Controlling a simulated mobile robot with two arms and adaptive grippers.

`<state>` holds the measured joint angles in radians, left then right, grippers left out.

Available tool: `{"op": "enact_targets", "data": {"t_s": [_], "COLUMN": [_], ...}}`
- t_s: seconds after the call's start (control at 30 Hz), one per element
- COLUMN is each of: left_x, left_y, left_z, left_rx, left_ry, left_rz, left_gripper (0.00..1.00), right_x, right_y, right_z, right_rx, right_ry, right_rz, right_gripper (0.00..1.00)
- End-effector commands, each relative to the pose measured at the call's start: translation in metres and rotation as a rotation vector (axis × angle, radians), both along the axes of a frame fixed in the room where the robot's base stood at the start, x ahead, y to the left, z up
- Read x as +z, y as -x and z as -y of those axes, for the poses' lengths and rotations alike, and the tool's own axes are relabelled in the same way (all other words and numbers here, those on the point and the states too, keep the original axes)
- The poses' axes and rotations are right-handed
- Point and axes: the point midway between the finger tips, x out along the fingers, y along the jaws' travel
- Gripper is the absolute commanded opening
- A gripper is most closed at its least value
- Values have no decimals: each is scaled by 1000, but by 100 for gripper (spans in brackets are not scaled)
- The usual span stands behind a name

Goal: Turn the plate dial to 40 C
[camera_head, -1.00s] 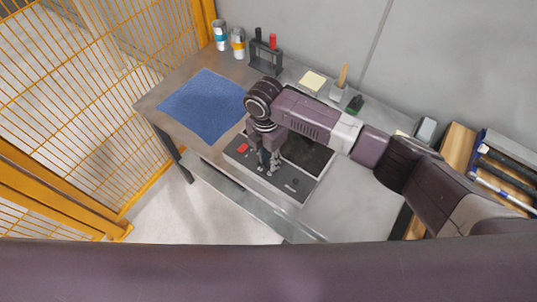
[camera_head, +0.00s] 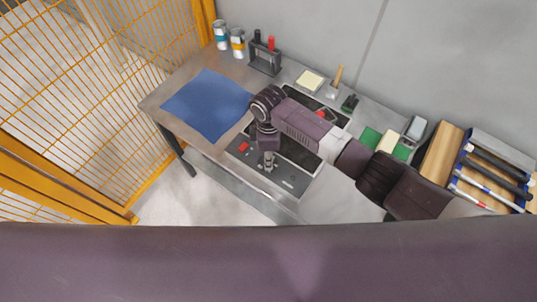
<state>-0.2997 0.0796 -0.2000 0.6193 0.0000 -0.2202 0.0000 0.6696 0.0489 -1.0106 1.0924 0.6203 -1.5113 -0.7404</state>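A dark hot plate unit (camera_head: 297,154) with a grey front panel lies on the metal table. A red switch (camera_head: 244,147) shows at the left end of its front panel. My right gripper (camera_head: 268,168) points down over the front panel, to the right of the red switch. Its fingers look close together, but they are too small to tell whether they are shut or grip anything. The plate dial cannot be made out; the gripper may be hiding it. My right arm covers part of the unit's top. My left gripper is not in view.
A blue mat (camera_head: 207,104) lies to the left. Two cans (camera_head: 221,36), a tool rack (camera_head: 265,57), a yellow pad (camera_head: 310,81), a brush (camera_head: 334,83) and a green mat (camera_head: 370,138) lie along the back. A tray with rods (camera_head: 495,170) is at the right. An orange fence stands left.

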Motion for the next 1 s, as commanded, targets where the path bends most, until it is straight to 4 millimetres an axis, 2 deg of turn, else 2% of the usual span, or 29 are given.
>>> {"op": "enact_targets", "data": {"t_s": [0.3, 0.7, 0.73, 0.87, 1.0], "left_x": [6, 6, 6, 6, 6], "left_y": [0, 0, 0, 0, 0], "left_z": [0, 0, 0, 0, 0], "left_rx": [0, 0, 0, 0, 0], "left_ry": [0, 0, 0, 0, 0], "left_rz": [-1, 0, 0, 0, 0], "left_gripper": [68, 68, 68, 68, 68], "right_x": [3, 3, 3, 3, 2], "right_y": [-2, -3, -3, -2, -1], "right_z": [-2, -2, -2, -1, -1], "right_rx": [-68, -71, -71, -71, -71], "right_ry": [-4, -5, -5, -4, -2], "right_rz": [6, 8, 8, 6, 4], "right_gripper": [0, 0, 25, 40, 40]}}
